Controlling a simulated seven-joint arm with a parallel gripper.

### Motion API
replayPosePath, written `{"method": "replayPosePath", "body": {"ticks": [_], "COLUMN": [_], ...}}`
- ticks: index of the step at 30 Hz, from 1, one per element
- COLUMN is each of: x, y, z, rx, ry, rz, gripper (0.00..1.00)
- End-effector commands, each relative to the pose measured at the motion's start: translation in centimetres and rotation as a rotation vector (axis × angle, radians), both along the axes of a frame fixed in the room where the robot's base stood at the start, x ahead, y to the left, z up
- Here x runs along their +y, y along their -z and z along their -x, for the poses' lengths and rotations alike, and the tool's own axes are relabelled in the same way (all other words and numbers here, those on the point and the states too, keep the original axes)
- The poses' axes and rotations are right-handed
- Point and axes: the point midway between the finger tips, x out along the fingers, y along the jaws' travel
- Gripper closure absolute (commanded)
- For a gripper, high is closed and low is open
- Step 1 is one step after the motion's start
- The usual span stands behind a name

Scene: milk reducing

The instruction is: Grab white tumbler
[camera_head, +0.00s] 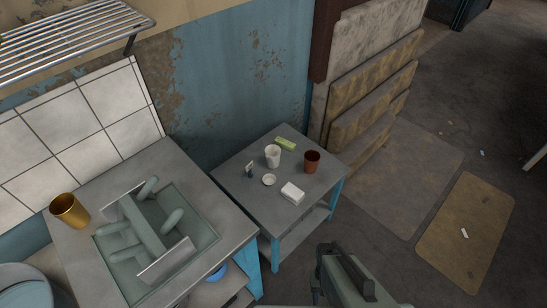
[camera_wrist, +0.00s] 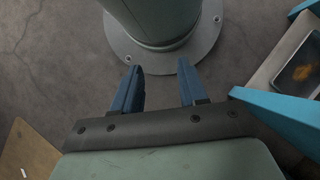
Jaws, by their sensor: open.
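The white tumbler (camera_head: 272,156) stands upright on the small grey side table (camera_head: 243,164) in the head view, between a green item and a small round white dish. My gripper (camera_head: 325,262) is at the lower middle of the head view, in front of and apart from the table. In the wrist view my gripper (camera_wrist: 160,88) has its two blue fingers spread with nothing between them. The tumbler does not show in the wrist view.
A reddish-brown cup (camera_head: 312,161), a white box (camera_head: 292,193), a white dish (camera_head: 269,180), a green item (camera_head: 286,143) and a small dark bottle (camera_head: 249,170) share the side table. A gold cup (camera_head: 69,210) stands on the left counter. Boards lean at the right.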

Motion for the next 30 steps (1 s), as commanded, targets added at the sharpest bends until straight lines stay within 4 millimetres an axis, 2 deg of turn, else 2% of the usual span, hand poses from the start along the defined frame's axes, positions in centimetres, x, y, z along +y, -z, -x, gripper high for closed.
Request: {"method": "replayPosePath", "body": {"ticks": [11, 27, 30], "x": [0.0, 0.0, 0.0], "y": [0.0, 0.0, 0.0], "z": [0.0, 0.0, 0.0], "rx": [0.0, 0.0, 0.0], "ry": [0.0, 0.0, 0.0], "rz": [0.0, 0.0, 0.0], "gripper": [0.57, 0.06, 0.0]}}
